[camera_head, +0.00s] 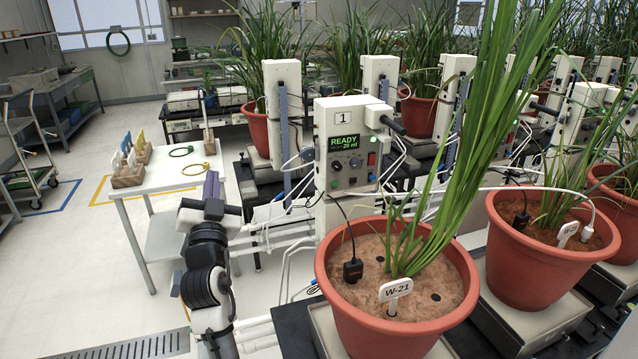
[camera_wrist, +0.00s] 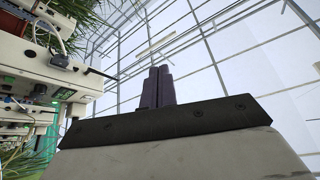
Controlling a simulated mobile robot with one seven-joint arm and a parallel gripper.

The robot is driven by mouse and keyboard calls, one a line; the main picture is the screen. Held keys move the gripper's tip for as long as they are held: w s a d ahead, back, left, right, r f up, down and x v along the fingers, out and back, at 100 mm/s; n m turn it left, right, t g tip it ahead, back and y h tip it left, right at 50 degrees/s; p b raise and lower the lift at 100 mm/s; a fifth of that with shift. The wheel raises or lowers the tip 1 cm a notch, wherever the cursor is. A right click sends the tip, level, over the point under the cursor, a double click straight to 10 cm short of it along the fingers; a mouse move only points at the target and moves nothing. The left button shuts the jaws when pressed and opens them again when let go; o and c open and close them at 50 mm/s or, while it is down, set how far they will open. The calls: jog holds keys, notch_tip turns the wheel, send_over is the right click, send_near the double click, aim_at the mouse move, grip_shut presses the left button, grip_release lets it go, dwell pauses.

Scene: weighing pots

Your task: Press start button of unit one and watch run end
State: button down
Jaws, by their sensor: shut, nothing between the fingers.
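Unit one (camera_head: 358,120) is a pale box with a "1" label, standing behind the front pot in the head view. Its green display (camera_head: 344,143) reads "READY" and "26 ml". Below the display are dark knobs, a red button (camera_head: 372,158) and small controls on the lower panel; which one is the start button I cannot tell. My gripper (camera_head: 212,178) is shut and empty, pointing up, to the left of unit one and apart from it. The wrist view shows the shut fingers (camera_wrist: 157,87) against the glass roof, with pale units at the left edge.
A terracotta pot (camera_head: 338,300) labelled W-21 stands on a scale in front of unit one, its long leaves leaning right. White pipes (camera_head: 275,240) run between my arm and the unit. A white table (camera_head: 165,178) with tag blocks stands left.

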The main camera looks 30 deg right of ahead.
jog(key=s+d+f+m+g+h, duration=0.2)
jog(key=s+d+f+m+g, duration=0.1)
jog(key=d, duration=0.6)
jog(key=s+d+f+m+g+h, duration=0.2)
jog(key=s+d+f+m+g, duration=0.1)
jog(key=d, duration=0.6)
jog(key=s+d+f+m+g+h, duration=0.3)
jog(key=s+d+f+g, duration=0.1)
jog(key=d, duration=0.5)
jog(key=shift+s+d+f+g+p, duration=0.15)
jog(key=shift+d+f+g+p, duration=0.2)
jog(key=shift+f+g, duration=0.35)
jog(key=shift+r, duration=0.1)
